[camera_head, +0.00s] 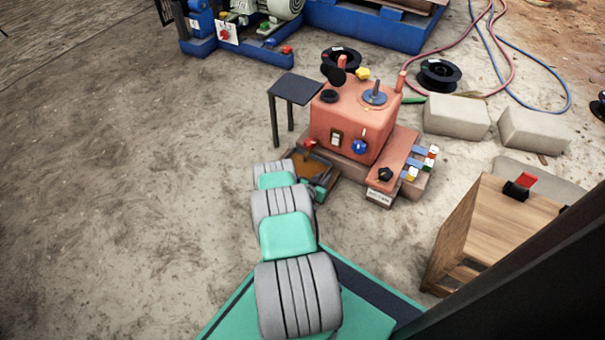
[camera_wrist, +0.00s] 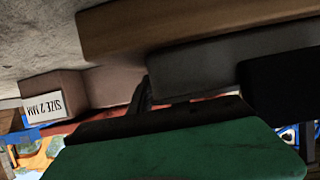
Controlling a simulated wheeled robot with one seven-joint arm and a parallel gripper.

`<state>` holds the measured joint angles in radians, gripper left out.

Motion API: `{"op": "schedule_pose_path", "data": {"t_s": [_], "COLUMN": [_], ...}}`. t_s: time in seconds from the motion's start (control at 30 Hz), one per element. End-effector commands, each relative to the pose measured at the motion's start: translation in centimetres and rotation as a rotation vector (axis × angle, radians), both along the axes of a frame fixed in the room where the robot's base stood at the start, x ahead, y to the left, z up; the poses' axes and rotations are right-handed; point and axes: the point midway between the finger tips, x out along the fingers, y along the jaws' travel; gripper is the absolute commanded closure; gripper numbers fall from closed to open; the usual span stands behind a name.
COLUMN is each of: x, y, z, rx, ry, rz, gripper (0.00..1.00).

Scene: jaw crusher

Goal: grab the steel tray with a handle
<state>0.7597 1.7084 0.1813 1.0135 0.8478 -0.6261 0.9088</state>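In the head view a shallow tray (camera_head: 326,181) with brown material in it lies on the ground at the left foot of the orange crusher (camera_head: 350,118). A small red piece stands at its far edge; I cannot tell whether it is the handle. My arm reaches over the tray's near left side and hides part of it. My gripper (camera_head: 318,192) is low at the tray's near edge, mostly hidden. The wrist view is dark and very close, with a brown bar (camera_wrist: 200,25) across the top and a green surface below. Contact and finger opening are unclear.
A dark side table (camera_head: 295,89) stands behind the tray. The crusher's base carries a size label, which shows upside down in the wrist view (camera_wrist: 44,105), and coloured blocks. A wooden stand (camera_head: 490,225) and concrete blocks (camera_head: 455,117) are at the right. The ground at left is clear.

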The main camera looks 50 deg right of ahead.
Motion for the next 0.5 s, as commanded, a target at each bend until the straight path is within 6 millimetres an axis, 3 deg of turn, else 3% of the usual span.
{"op": "schedule_pose_path", "data": {"t_s": [0.23, 0.5], "x": [0.0, 0.0], "y": [0.04, 0.05], "z": [-0.01, -0.01], "rx": [0.0, 0.0], "ry": [0.0, 0.0], "rz": [0.0, 0.0], "gripper": [1.0, 1.0]}}
